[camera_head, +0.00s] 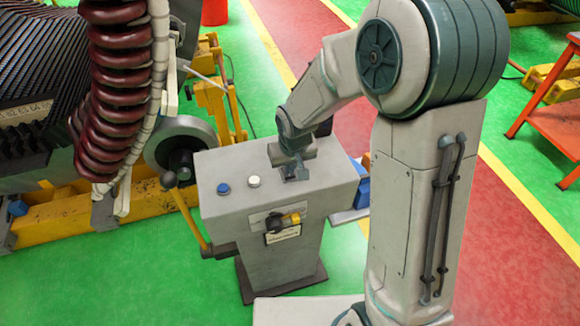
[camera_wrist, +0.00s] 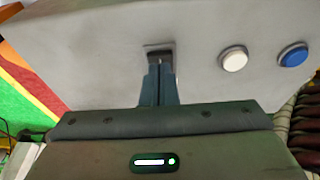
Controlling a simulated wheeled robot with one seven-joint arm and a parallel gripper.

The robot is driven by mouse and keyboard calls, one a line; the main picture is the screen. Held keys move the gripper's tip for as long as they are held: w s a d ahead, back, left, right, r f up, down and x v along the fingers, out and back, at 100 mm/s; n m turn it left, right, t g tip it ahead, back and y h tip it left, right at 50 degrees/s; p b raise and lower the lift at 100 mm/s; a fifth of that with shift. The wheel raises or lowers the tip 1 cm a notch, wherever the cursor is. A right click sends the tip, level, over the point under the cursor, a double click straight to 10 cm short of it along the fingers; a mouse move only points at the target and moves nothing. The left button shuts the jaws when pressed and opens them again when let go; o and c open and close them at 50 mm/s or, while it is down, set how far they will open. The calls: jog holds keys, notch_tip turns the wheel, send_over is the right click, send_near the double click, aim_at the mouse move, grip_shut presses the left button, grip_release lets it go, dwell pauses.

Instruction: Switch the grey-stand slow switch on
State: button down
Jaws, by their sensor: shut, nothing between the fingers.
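The grey stand (camera_head: 275,245) stands in the middle of the head view, its flat top also filling the wrist view (camera_wrist: 100,35). A small dark switch in a metal frame (camera_wrist: 159,47) sits on that top, in line with the buttons. My gripper (camera_head: 297,176) is over the right end of the top. In the wrist view my gripper (camera_wrist: 160,68) is shut, its fingertips at the small switch and partly covering it. Whether they touch it, and which way it is set, I cannot tell. No label shows which switch is the slow one.
A white button (camera_head: 253,181) and a blue button (camera_head: 223,189) sit left of my gripper on the top. A yellow-and-black knob (camera_head: 290,220) is on the front face. A lever with a round knob (camera_head: 168,180) stands beside the stand's left side.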

jog(key=shift+f, duration=0.45)
jog(key=f+b, duration=0.1)
jog(key=b, duration=0.2)
jog(key=shift+s+f+t, duration=0.1)
jog(key=shift+s+t, duration=0.1)
jog(key=shift+t, duration=0.2)
jog(key=shift+r+p, duration=0.35)
jog(key=shift+p, duration=0.1)
jog(key=shift+w, duration=0.1)
jog(key=shift+w+a+r, duration=0.15)
jog(key=shift+w+r, duration=0.2)
jog(key=shift+w, duration=0.3)
